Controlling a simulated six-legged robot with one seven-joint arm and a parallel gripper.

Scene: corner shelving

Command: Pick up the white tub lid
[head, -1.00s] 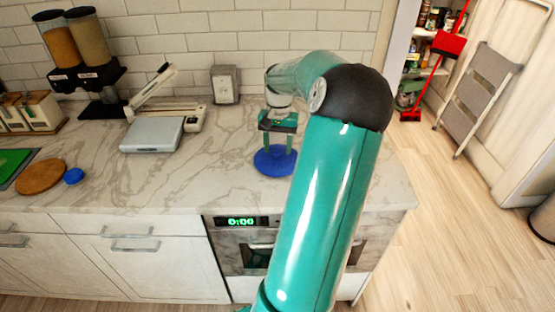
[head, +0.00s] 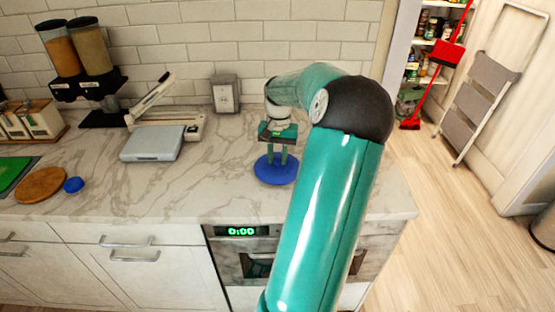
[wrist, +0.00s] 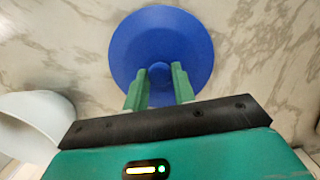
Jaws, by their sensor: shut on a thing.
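A round blue lid (head: 262,172) with a small knob lies on the marble counter, in front of my arm in the head view. It fills the upper middle of the wrist view (wrist: 135,40). It looks blue, not white. My gripper (head: 277,163) points down at its centre. In the wrist view my gripper's green fingers (wrist: 159,75) are on either side of the knob, shut on it. The lid looks flat at counter level; I cannot tell whether it touches the counter. A curved white thing (wrist: 35,115), possibly a tub, shows at the left of the wrist view.
A grey kitchen scale (head: 152,143), a small blue cap (head: 73,184) and a round wooden board (head: 40,184) lie to the left. Dispensers (head: 75,50) stand at the back left. The counter's right end (head: 395,200) is near my arm. Counter left of the lid is clear.

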